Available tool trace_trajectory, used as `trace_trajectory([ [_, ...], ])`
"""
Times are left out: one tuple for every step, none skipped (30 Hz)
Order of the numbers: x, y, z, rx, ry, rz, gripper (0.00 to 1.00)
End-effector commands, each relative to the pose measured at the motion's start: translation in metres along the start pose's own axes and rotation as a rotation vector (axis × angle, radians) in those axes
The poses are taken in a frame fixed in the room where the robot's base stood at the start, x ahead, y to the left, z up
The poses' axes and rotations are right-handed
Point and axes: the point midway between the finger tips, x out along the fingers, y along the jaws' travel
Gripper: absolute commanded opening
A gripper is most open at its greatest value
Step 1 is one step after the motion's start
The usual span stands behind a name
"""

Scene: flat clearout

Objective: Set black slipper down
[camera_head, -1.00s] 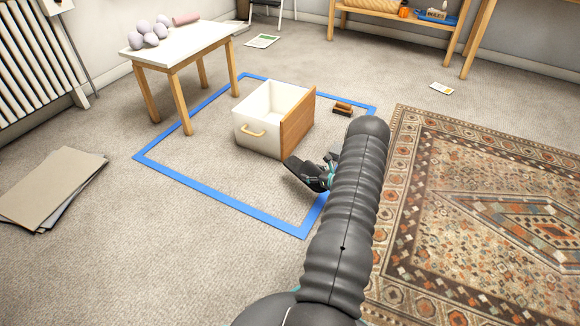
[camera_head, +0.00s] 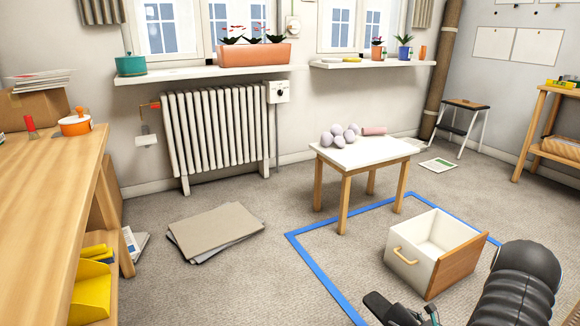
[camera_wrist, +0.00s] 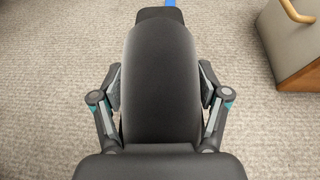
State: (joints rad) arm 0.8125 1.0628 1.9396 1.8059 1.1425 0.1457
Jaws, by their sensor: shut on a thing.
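My gripper (camera_wrist: 160,84) is shut on the black slipper (camera_wrist: 165,60), with one finger on each side of it in the wrist view. The slipper lies lengthwise away from the wrist, its far end near the top edge. In the head view the slipper (camera_head: 384,309) shows as a dark shape at the bottom edge, and my gripper (camera_head: 428,316) is partly cut off there. Carpet shows around the slipper; I cannot tell its height above it.
A white drawer box (camera_head: 408,268) with a wooden side stands inside the blue tape outline (camera_head: 318,272), close to the slipper; it also shows in the wrist view (camera_wrist: 283,45). A small white table (camera_head: 368,153) holds purple balls. Flat boards (camera_head: 213,230) lie on open carpet.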

Motion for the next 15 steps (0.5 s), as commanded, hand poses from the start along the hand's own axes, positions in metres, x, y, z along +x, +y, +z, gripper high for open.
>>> trace_trajectory([
  [0.005,0.020,0.023,-0.019,-0.001,0.041,0.34],
  [0.009,0.032,0.032,-0.028,-0.001,0.065,0.34],
  [0.013,0.047,0.045,-0.041,-0.001,0.096,0.34],
  [0.015,0.058,0.055,-0.051,-0.001,0.118,0.34],
  [0.018,0.070,0.065,-0.060,-0.001,0.141,0.34],
  [0.021,0.085,0.078,-0.073,-0.001,0.172,0.34],
  [0.023,0.097,0.088,-0.083,-0.001,0.195,0.34],
  [0.025,0.109,0.098,-0.093,-0.001,0.218,0.34],
  [0.028,0.124,0.110,-0.106,-0.001,0.248,0.34],
  [0.030,0.135,0.119,-0.114,-0.001,0.268,0.34],
  [0.032,0.145,0.129,-0.123,-0.001,0.290,0.34],
  [0.034,0.159,0.140,-0.134,-0.001,0.316,0.34],
  [0.035,0.168,0.148,-0.141,-0.001,0.334,0.34],
  [0.038,0.176,0.156,-0.149,-0.001,0.352,0.34],
  [0.040,0.185,0.166,-0.158,-0.002,0.371,0.34],
])
